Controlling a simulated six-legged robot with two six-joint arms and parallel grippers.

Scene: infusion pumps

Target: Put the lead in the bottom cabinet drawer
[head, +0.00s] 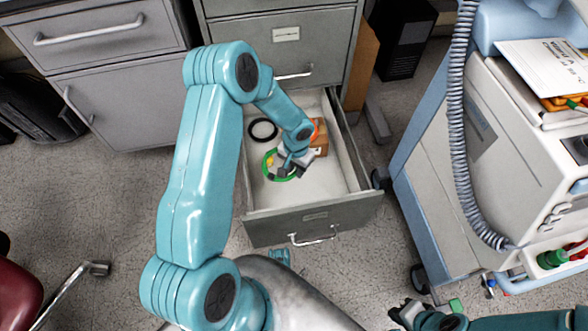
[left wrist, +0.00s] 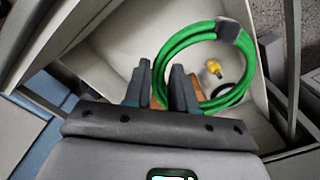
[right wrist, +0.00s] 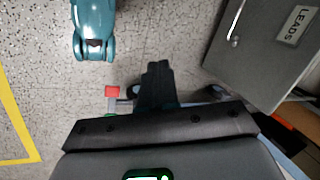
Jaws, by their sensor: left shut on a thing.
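The bottom cabinet drawer (head: 316,218) is pulled open in the head view. Its front, labelled "LEADS", shows in the right wrist view (right wrist: 270,50). My left gripper (head: 290,172) is down inside the drawer's outline, shut on the green coiled lead (head: 267,172). The coil shows at the right of the left wrist view (left wrist: 172,50), beside the fingers (left wrist: 163,85); the exact grip is hard to see. I cannot tell whether the coil touches the drawer floor. My right gripper (head: 428,318) is low at the bottom right of the head view; its fingertips (right wrist: 158,68) are together, empty.
The drawer also holds a black ring (head: 262,130) and a brown box (head: 320,140); a yellow piece (left wrist: 213,67) shows through the green coil. A closed drawer (head: 285,40) is above. A medical cart (head: 440,150) stands right of the drawer. Bare floor lies in front.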

